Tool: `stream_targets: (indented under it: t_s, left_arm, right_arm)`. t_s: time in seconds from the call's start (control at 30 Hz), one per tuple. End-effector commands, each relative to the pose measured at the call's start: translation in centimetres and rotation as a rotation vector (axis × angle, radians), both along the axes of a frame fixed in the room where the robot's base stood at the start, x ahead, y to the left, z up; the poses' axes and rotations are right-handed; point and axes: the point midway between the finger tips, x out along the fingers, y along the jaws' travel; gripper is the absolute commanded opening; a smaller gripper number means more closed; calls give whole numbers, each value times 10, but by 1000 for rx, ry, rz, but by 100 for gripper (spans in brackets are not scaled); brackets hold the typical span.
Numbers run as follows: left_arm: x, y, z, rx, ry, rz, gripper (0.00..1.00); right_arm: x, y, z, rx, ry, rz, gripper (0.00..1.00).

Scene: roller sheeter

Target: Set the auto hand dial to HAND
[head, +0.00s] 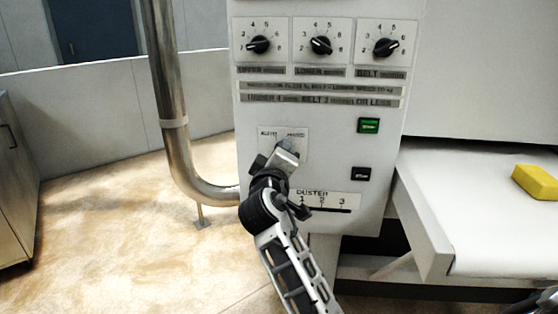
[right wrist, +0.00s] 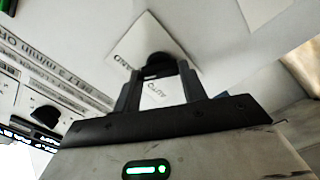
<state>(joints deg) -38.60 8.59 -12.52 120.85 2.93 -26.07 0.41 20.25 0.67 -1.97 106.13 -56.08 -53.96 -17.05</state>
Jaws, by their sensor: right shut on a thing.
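The auto hand dial's white plate (head: 300,134) is on the grey control panel, below the printed text lines. My right gripper (head: 286,148) reaches up from the bottom and covers the dial knob in the head view. In the right wrist view the black dial knob (right wrist: 158,60) sits between the fingertips of my right gripper (right wrist: 158,72), which is shut on it. The plate (right wrist: 134,46) appears turned there, with HAND to the left and AUTO seen between the fingers. The knob's pointing direction is hidden. My left gripper is not in view.
Three numbered knobs (head: 320,45) line the panel's top. A green button (head: 368,125) and a black switch (head: 361,174) sit right of the dial; the DUSTER slot (head: 330,210) is below. A metal pipe (head: 170,90) stands left. A yellow block (head: 536,181) lies on the white belt (head: 480,205).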

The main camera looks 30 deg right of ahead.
Motion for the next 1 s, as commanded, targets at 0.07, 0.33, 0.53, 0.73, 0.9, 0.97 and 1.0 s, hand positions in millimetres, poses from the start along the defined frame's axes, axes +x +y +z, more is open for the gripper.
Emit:
stream_targets:
  t_s: [0.07,0.33,0.53,0.73,0.9,0.97,1.0]
  left_arm:
    - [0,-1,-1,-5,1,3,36]
    - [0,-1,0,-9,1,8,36]
    - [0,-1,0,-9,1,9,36]
    - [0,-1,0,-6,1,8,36]
    - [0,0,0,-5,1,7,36]
    - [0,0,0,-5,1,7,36]
    - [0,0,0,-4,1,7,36]
  right_arm:
    - [0,1,-2,10,-4,2,19]
    - [0,1,-1,16,-9,2,19]
    - [0,1,-1,16,-9,2,56]
    - [0,0,-1,13,-9,1,64]
    - [-1,3,-1,13,-8,2,64]
    - [-3,7,-1,14,-8,3,64]
    - [-4,11,-1,15,-8,3,64]
